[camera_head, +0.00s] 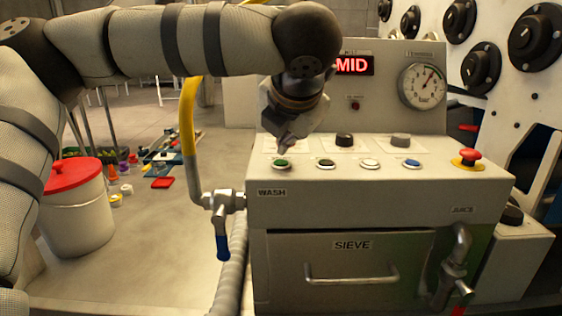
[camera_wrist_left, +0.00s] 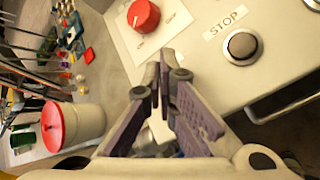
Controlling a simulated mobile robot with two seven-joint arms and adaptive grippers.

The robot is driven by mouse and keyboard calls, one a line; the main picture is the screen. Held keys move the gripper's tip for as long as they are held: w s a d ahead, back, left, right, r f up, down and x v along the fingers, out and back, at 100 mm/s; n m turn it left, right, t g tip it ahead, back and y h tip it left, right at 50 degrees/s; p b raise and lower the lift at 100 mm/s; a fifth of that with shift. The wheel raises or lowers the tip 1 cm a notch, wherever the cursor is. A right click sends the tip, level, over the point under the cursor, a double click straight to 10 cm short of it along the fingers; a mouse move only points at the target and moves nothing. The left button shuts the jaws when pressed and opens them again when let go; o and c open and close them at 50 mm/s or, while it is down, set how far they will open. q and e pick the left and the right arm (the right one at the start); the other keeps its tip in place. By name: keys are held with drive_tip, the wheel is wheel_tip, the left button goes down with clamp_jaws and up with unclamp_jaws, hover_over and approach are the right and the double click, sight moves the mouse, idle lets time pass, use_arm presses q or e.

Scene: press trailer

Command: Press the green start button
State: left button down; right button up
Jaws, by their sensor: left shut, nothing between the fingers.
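The green button (camera_head: 281,162) is a round button in a pale ring at the left end of the panel's button row. My left gripper (camera_head: 285,145) is shut and empty, pointing down just above and behind the green button in the head view; I cannot tell if it touches. In the left wrist view the shut fingers (camera_wrist_left: 163,78) point at the panel and the green button is hidden behind them. My right gripper is not in view.
A red knob (camera_wrist_left: 143,15) stands beyond the fingers. A blue button (camera_head: 412,163) and a red mushroom button (camera_head: 470,156) are farther right. A yellow hose (camera_head: 188,130) and a blue-handled valve (camera_head: 222,222) are left of the panel. A red-lidded bucket (camera_head: 75,210) stands on the left.

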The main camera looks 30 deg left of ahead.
sight(286, 162)
use_arm(q)
drive_tip(key=shift+r, duration=2.55)
drive_tip(key=shift+f, duration=0.15)
